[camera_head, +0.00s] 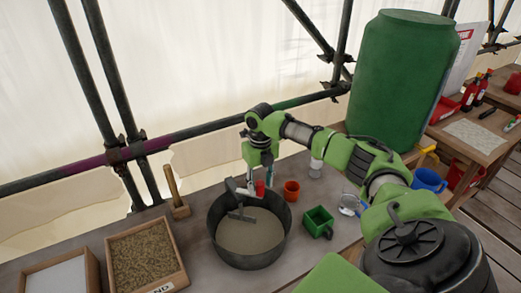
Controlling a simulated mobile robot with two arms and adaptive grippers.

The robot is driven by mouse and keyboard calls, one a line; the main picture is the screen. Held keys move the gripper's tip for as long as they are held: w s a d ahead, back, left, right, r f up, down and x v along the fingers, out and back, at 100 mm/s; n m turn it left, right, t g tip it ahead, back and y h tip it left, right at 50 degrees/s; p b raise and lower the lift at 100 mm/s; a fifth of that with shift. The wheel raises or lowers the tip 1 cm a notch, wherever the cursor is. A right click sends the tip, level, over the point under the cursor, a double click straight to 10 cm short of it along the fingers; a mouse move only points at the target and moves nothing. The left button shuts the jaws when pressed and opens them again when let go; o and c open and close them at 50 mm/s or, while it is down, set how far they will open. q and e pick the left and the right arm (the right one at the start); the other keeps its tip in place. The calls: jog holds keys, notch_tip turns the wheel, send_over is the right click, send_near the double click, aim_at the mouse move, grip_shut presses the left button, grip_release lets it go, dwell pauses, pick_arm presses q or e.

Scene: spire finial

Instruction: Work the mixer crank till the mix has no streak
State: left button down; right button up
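The mixer is a dark round tub (218,236) on the grey table, holding a beige-grey mix (255,238) that looks even in colour at this size. A grey paddle (241,215) reaches down into the mix, and the dark crank piece (232,186) stands above it at the back rim. My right gripper (260,178) points down at the back of the tub, beside the crank. It is too small and overlapped to tell whether its fingers touch or hold the crank handle. My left gripper is out of view.
A large green barrel (400,80) stands behind my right arm.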

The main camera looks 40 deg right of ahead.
notch_tip(320, 180, up, 11)
jog(key=shift+f, duration=0.2)
dwell(0.7)
